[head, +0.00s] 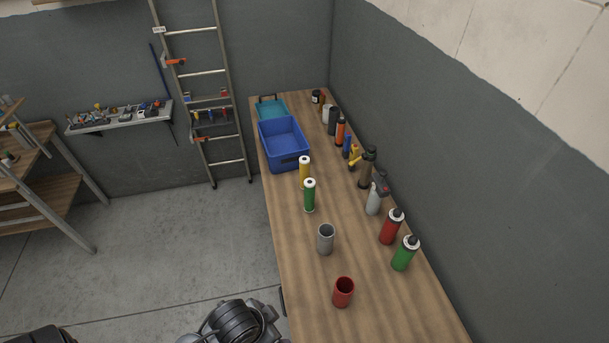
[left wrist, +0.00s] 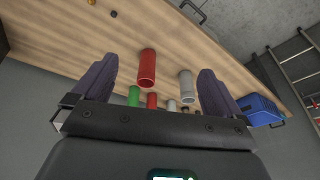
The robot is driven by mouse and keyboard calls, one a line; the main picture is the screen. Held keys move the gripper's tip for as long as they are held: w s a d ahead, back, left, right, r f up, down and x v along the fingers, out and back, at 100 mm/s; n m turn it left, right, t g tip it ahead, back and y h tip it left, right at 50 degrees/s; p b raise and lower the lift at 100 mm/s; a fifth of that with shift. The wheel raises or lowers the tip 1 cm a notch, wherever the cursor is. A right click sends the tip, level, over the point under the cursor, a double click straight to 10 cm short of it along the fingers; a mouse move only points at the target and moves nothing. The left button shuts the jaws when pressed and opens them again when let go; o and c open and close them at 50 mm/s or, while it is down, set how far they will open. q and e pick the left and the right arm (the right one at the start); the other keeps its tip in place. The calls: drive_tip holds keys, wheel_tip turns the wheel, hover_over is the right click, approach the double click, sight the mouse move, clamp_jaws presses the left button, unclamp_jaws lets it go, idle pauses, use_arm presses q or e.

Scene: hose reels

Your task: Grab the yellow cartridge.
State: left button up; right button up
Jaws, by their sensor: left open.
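The yellow cartridge (head: 304,172) stands upright on the wooden workbench (head: 350,215), with a white top. It is just in front of the blue bin (head: 283,148) and behind a green cartridge (head: 309,196). I cannot make it out in the left wrist view. My left gripper (left wrist: 157,67) is open and empty, its two dark fingers apart, with the workbench beyond them. The gripper is well away from the yellow cartridge. My right gripper is not in view.
A grey cup (head: 326,239) and a red cup (head: 343,292) stand nearer on the bench. Red (head: 391,228) and green (head: 405,254) cans, with several bottles and tools, line the wall side. A ladder (head: 203,90) leans at the back wall. The bench's left edge is clear.

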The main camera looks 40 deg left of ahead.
use_arm(q)
drive_tip(key=shift+d, duration=0.15)
drive_tip(key=c, duration=0.4)
drive_tip(key=shift+o, duration=0.2)
